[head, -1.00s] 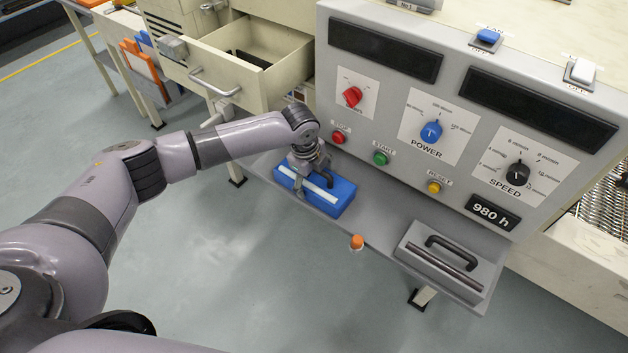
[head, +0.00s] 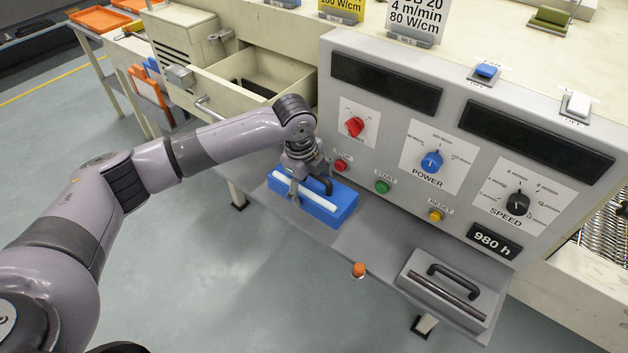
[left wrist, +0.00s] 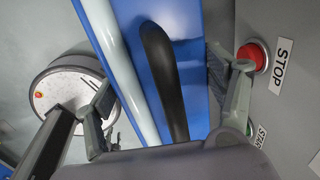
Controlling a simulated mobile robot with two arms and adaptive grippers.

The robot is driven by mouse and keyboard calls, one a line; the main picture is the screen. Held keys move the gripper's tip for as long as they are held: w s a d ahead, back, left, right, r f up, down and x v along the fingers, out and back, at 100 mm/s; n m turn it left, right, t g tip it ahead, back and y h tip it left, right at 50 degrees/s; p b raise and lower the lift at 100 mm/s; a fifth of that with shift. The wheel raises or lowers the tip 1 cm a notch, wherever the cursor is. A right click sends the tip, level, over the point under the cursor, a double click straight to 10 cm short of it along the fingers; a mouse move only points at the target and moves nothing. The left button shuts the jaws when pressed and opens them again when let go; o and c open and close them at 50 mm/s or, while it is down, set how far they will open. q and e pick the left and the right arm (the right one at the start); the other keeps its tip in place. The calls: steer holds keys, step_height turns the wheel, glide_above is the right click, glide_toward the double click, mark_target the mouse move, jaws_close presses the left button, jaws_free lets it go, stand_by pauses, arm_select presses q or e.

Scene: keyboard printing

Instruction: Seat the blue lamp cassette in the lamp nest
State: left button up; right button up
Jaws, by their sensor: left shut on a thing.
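The blue lamp cassette (head: 334,211) has a white tube along its top and a black handle. My left gripper (head: 308,184) is over it from above, with its fingers on either side of the body, shut on it. The left wrist view shows the blue body (left wrist: 190,75) and handle between the fingers. The cassette appears raised a little over the grey shelf, close to the panel. The lamp nest is not clearly identifiable. A grey block (head: 420,290) with a black handle and dark tube sits on the shelf's right part. My right gripper is out of view.
The grey panel (head: 390,130) with STOP (head: 341,165), START (head: 382,187) and RESET buttons rises right behind the cassette; STOP is close to one finger. An orange knob (head: 359,270) stands at the shelf's front edge. An open drawer (head: 240,85) is behind the arm.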

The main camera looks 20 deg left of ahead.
arm_select(q)
steer(key=s+a+p, duration=0.3)
steer(key=s+p, duration=0.4)
steer(key=s, duration=0.2)
steer(key=shift+s+a, duration=0.2)
steer(key=shift+s, duration=0.05)
stand_by(0.4)
steer(key=shift+r, duration=0.15)
stand_by(0.4)
